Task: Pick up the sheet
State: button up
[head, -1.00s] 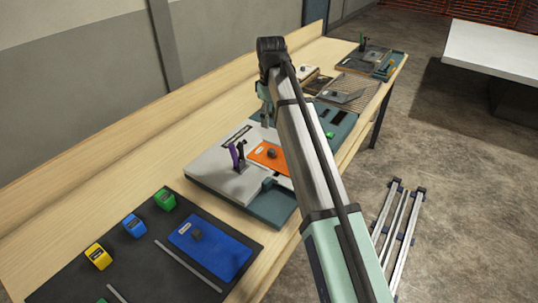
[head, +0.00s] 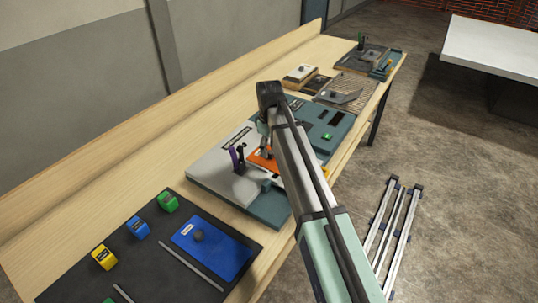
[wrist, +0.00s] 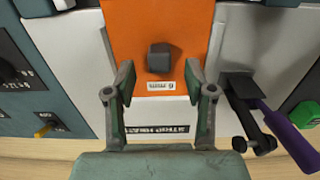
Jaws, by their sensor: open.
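The orange sheet (wrist: 160,20) has a dark square knob (wrist: 159,57) and a "6 mm" label, and lies on the grey and teal console (head: 212,172). In the head view the orange sheet (head: 259,158) is partly hidden by my arm. My gripper (wrist: 159,80) is open and empty above the sheet. Its fingers are apart to the left and right of the knob, slightly nearer the bottom of the wrist view. I cannot tell the height between the fingertips and the knob.
A black and purple clamp (wrist: 262,115) stands to the right of the gripper. A black mat (head: 75,270) holds a blue sheet (head: 212,250) with a knob and several coloured blocks. More fixtures sit at the bench's far end. Bare wood (head: 110,175) runs along the wall side.

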jog(key=shift+f, duration=1.15)
grip_shut()
jog(key=shift+r, duration=0.2)
